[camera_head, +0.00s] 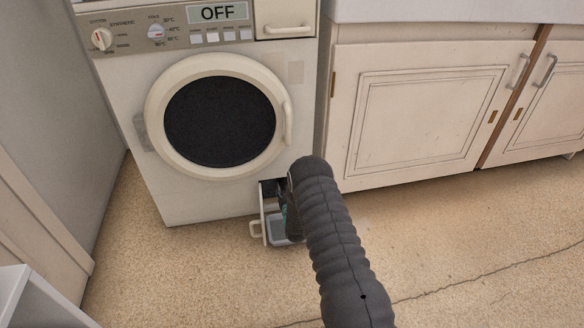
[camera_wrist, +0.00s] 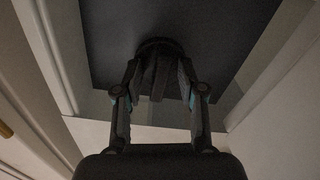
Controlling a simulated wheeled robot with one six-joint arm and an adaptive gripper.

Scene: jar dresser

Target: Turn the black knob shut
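The black knob (camera_wrist: 160,68) shows in the wrist view, with a round base on a dark recessed panel and a ridged grip facing me. My gripper (camera_wrist: 159,76) reaches into the recess with one finger on each side of the knob's grip. The fingertips lie close to it, but dim light hides whether they press on it. In the head view my gripper (camera_head: 291,222) is mostly hidden behind my arm, at the small opening low on the washing machine (camera_head: 135,100). The knob cannot be seen there.
An open flap (camera_head: 264,212) with a handle stands left of my gripper, and a grey-blue tray (camera_head: 279,233) sits below. The round door (camera_head: 160,138) is shut and the display (camera_head: 224,12) reads OFF. Cabinets (camera_head: 430,110) stand to the right. The floor (camera_head: 180,270) in front is clear.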

